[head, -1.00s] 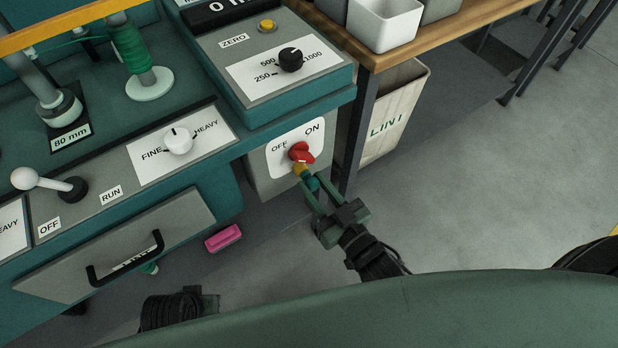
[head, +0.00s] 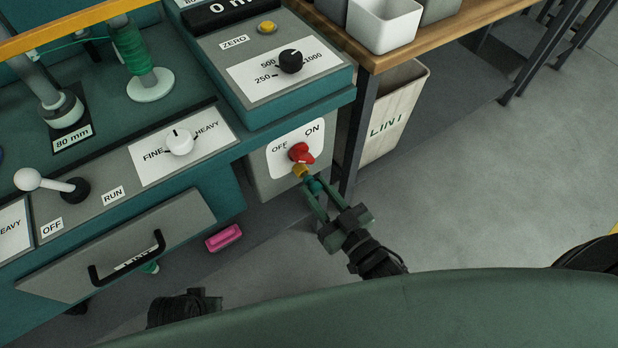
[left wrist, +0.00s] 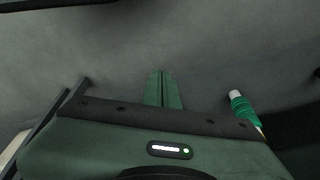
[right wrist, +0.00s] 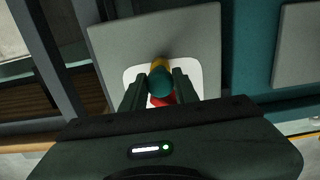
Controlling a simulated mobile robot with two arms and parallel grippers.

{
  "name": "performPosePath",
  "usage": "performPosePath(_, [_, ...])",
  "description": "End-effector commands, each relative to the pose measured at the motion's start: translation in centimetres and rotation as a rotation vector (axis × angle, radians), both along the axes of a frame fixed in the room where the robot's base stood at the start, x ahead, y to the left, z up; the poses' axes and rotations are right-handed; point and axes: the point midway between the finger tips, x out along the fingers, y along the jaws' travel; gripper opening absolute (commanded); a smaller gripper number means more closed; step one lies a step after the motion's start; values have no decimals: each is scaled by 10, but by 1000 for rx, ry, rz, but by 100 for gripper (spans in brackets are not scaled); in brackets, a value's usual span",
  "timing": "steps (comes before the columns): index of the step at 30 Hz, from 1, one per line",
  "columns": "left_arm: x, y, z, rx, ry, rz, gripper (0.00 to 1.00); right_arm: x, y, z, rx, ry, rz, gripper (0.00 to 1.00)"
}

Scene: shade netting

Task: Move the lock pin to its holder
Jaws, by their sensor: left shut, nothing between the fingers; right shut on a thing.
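The lock pin (head: 314,186) has a teal body and a yellow part at its far end. My right gripper (head: 318,196) is shut on it in front of the red switch (head: 301,152) on the ON/OFF plate. The yellow part is right at the switch's lower edge; I cannot tell whether its tip is inside. In the right wrist view the teal end (right wrist: 160,82) sits between my fingers, hiding much of the red switch. My left gripper (left wrist: 162,76) is shut and empty over grey floor. I cannot make out a holder for the pin.
A teal machine with a drawer (head: 120,245), lever (head: 45,182) and dials stands at left. A pink block (head: 223,238) lies below it. A wooden table (head: 440,35) with white bins and a LINT bin (head: 395,115) is beyond.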

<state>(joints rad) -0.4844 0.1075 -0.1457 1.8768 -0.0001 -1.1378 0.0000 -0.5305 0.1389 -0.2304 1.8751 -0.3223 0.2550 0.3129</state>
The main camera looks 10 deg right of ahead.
Motion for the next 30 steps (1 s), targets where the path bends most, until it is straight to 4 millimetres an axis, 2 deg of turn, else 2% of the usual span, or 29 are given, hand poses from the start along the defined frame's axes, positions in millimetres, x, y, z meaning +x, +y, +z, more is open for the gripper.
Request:
performPosePath(13, [-4, -1, -6, -1, 2, -1, 0, -7, -3, 0, -1, 2, 0, 0])
performPosePath(21, [-13, 1, -23, 1, 23, -2, 0, -17, -6, 0, 1, 1, 0, 0])
performPosePath(30, [-10, 1, -34, 1, 15, -3, 0, -29, -11, 0, 0, 2, 0, 0])
